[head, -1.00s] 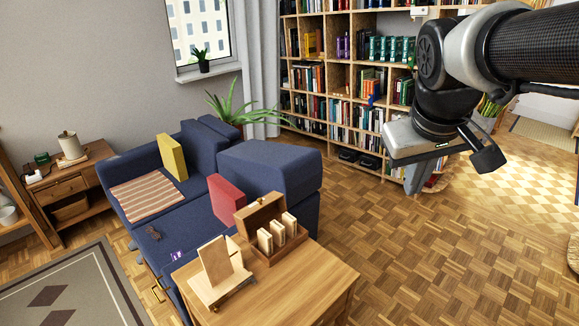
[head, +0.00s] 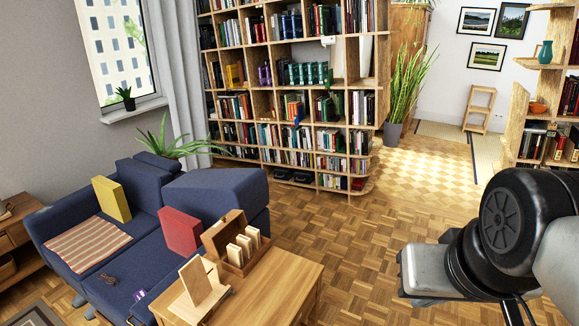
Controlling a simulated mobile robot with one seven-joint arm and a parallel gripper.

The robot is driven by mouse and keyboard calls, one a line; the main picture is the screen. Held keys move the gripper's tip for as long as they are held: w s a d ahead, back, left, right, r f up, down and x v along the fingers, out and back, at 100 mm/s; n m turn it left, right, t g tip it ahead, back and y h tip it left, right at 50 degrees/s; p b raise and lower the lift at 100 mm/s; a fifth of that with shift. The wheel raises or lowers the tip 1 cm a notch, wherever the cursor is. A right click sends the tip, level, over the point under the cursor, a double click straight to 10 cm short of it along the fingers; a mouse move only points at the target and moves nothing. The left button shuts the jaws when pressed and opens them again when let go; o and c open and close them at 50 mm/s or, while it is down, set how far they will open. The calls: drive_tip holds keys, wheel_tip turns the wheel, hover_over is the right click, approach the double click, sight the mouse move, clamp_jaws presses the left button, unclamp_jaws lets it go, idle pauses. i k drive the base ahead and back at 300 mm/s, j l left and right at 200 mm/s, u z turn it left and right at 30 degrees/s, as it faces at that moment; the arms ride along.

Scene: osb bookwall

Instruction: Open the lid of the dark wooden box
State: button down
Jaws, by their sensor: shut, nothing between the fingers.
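The brown wooden box (head: 231,264) stands on the light wooden table in the head view. Its lid (head: 223,231) is raised and leans back on the far left side of the box. Three pale upright blocks (head: 243,246) show inside or along the box's opening. My gripper (head: 428,272) is at the lower right, far from the box and to its right. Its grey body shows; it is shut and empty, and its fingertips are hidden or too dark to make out.
The wooden table (head: 270,290) also bears a pale wooden stand (head: 203,288), left of the box. A blue sofa (head: 120,255) with a red cushion (head: 181,231) is behind. Bookshelves (head: 372,105) line the back. Open parquet floor (head: 350,240) lies right of the table.

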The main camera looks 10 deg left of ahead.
sight(215, 240)
drive_tip(key=k+j, duration=0.15)
drive_tip(key=j, duration=0.2)
drive_tip(key=k+j+z, duration=0.15)
drive_tip(key=j, duration=0.2)
drive_tip(key=k+j, duration=0.1)
drive_tip(key=j, duration=0.25)
drive_tip(key=j+z, duration=0.25)
drive_tip(key=j, duration=0.85)
drive_tip(key=j+z, duration=0.2)
drive_tip(key=j, duration=0.95)
drive_tip(key=i+j, duration=0.1)
drive_tip(key=j, duration=0.25)
drive_tip(key=i+j, duration=0.1)
drive_tip(key=j, duration=0.2)
drive_tip(key=i+j+z, duration=0.1)
drive_tip(key=j, duration=0.25)
